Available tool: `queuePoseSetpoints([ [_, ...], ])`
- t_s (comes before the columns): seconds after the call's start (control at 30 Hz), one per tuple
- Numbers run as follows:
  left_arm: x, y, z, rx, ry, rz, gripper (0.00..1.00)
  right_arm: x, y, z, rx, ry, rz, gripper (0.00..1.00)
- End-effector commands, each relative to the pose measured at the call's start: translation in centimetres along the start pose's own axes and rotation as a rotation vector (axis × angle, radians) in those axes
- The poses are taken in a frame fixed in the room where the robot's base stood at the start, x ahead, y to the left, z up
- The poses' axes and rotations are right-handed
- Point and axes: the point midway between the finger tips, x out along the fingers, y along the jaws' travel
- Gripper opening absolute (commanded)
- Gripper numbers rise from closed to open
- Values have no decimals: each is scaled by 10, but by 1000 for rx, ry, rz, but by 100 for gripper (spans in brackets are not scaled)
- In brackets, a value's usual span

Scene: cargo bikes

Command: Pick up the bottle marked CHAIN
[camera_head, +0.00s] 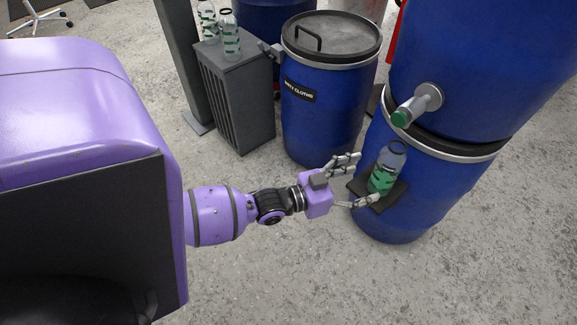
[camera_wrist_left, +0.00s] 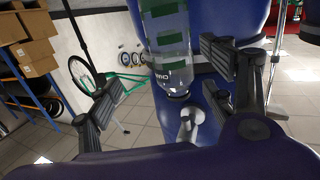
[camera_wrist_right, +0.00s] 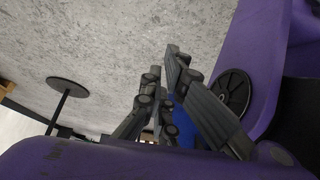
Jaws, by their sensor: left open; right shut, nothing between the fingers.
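A clear bottle with green bands and a dark cap (camera_head: 388,165) stands on a small dark shelf (camera_head: 358,187) on the front of a blue drum. In the left wrist view the bottle (camera_wrist_left: 168,45) appears cap down, and lettering that seems to read CHAIN shows on it. My left gripper (camera_head: 366,178) is open beside the bottle, its fingers pointing toward it. In the left wrist view the bottle shows in the gap between the fingers (camera_wrist_left: 160,80), with no finger seen pressing on it. My right gripper (camera_wrist_right: 165,85) is shut and empty in the right wrist view.
A tap with a green tip (camera_head: 415,106) juts out from the drum above the bottle. Two similar bottles (camera_head: 231,38) stand on a grey cabinet (camera_head: 238,95). The floor in front is clear.

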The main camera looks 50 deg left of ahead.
Motion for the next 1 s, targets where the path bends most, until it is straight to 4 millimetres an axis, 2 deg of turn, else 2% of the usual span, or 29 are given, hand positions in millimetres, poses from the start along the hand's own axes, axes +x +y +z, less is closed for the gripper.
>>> queuePoseSetpoints([
  [0.03,10,-5,4,5,20,7,75,10,-2,5,3,-4,-1,0],
  [0.1,18,-9,-1,7,43,11,75,14,-2,4,5,-1,-2,0],
  [0.33,42,-13,-10,9,64,13,75,16,-2,4,10,2,1,0],
  [0.7,91,-18,-13,8,62,13,75,28,1,18,-2,-17,2,0],
  [0.8,99,-18,-14,9,61,13,75,29,2,20,-5,-19,2,0],
  [1.0,100,-18,-14,9,60,13,75,29,2,18,-4,-17,1,0],
])
